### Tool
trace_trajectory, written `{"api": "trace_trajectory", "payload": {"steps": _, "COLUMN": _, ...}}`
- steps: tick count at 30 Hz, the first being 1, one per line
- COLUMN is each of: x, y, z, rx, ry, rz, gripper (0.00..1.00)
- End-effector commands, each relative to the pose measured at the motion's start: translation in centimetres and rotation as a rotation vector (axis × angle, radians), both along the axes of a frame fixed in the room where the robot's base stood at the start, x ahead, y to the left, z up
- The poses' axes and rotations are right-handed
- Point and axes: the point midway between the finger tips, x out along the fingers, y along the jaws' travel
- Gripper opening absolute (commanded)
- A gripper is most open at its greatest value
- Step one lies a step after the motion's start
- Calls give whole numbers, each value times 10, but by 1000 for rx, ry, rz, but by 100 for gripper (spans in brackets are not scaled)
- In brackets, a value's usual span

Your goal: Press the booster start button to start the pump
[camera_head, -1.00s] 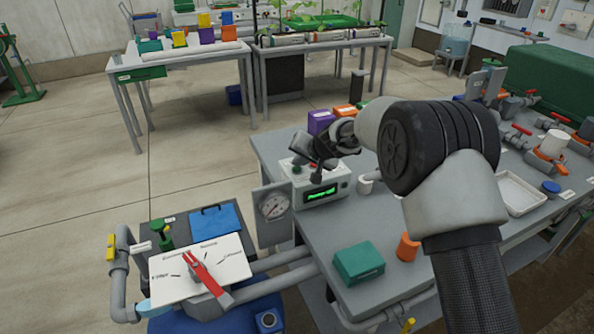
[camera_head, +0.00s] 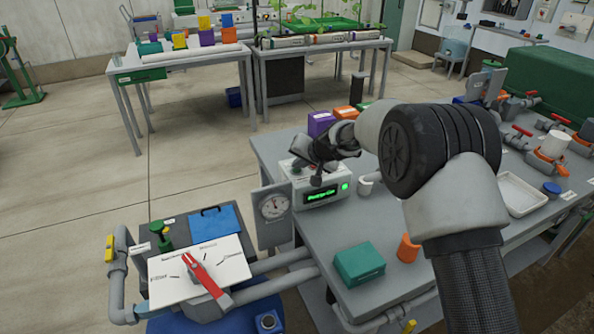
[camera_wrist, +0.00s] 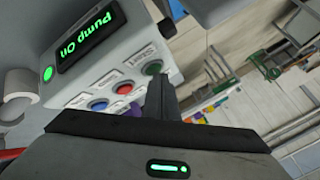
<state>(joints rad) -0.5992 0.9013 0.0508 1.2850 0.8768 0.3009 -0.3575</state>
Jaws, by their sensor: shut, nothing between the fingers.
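The booster control box (camera_head: 338,179) sits on the grey bench, and its display (camera_head: 320,195) glows green. In the wrist view the display (camera_wrist: 90,37) reads "Pump On", and a round green lamp (camera_wrist: 47,73) beside it is lit. The box's sloped face carries a green button (camera_wrist: 152,67), a red button (camera_wrist: 123,88) and a blue button (camera_wrist: 97,105), with small labels. My gripper (camera_wrist: 161,82) is shut and empty, its tips right beside the green button. I cannot tell whether they touch it. In the head view my gripper (camera_head: 316,179) is above the box's top.
A pressure gauge (camera_head: 272,206) stands left of the box. A white cup (camera_head: 365,185) is close on its right, and purple and orange boxes (camera_head: 345,113) are behind. A teal box (camera_head: 359,263) and an orange cup (camera_head: 407,249) stand in front. A red-handled selector (camera_head: 207,272) is at lower left.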

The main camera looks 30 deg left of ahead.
Motion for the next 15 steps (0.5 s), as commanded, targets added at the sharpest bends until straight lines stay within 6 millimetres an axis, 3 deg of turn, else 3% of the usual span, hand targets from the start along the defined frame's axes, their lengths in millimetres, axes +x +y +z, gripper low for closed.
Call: {"api": "trace_trajectory", "payload": {"steps": 15, "x": -1, "y": 0, "z": 5, "rx": 0, "ry": 2, "rz": 0, "gripper": 0}}
